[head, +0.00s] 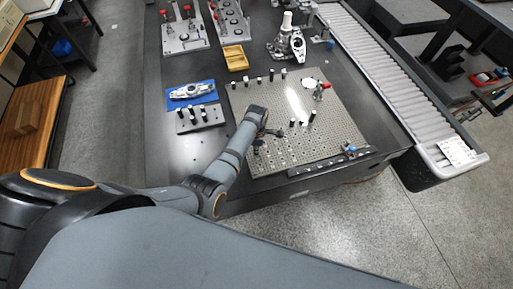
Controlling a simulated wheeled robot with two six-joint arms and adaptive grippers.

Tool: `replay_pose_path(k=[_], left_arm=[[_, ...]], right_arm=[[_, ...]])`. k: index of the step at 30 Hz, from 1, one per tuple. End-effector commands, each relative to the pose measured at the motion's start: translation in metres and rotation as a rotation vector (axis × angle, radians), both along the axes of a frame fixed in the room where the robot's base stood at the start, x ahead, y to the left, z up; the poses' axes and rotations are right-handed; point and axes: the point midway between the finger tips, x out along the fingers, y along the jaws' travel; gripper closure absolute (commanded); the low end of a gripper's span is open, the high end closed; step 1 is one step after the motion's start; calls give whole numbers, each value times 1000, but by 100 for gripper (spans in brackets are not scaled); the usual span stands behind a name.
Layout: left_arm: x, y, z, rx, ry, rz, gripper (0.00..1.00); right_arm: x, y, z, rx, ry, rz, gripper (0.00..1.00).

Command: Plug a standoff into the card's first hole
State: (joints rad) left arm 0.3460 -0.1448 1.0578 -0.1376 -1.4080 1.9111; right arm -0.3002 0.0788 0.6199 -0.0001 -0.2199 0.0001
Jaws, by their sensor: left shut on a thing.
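My left gripper (266,137) is over the left-front part of the perforated plate (340,110). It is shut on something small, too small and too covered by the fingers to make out. Several short dark pegs with light tops, which look like standoffs, stand in a dark block (201,119) left of the plate. Similar pegs stand along the plate's back edge (271,75), and a taller one (312,116) stands on its right half. I cannot tell which thing is the card, and its first hole cannot be made out. My right gripper is not in view.
A silver part lies on a blue mat (210,98) behind the dark block. A yellow tray (236,58), fixtures with red knobs (182,40) and a white-and-silver part (288,42) stand farther back. A roller conveyor (390,80) runs along the right.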

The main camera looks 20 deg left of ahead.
Motion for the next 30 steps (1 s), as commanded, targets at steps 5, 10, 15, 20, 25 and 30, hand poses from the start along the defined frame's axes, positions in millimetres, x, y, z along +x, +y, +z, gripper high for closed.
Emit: replay_pose_path(k=[5,10,15,20,25,30], left_arm=[[0,0,1,0,-1,0,100],[0,0,0,0,-1,0,100],[0,0,-1,0,-1,0,100],[0,0,-4,0,-1,0,100],[0,0,-7,0,-1,0,100],[0,0,-11,0,0,0,100]], right_arm=[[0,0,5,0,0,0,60],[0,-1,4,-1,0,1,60],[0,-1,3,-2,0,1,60],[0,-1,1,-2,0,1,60],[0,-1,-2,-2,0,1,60],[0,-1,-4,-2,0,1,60]])
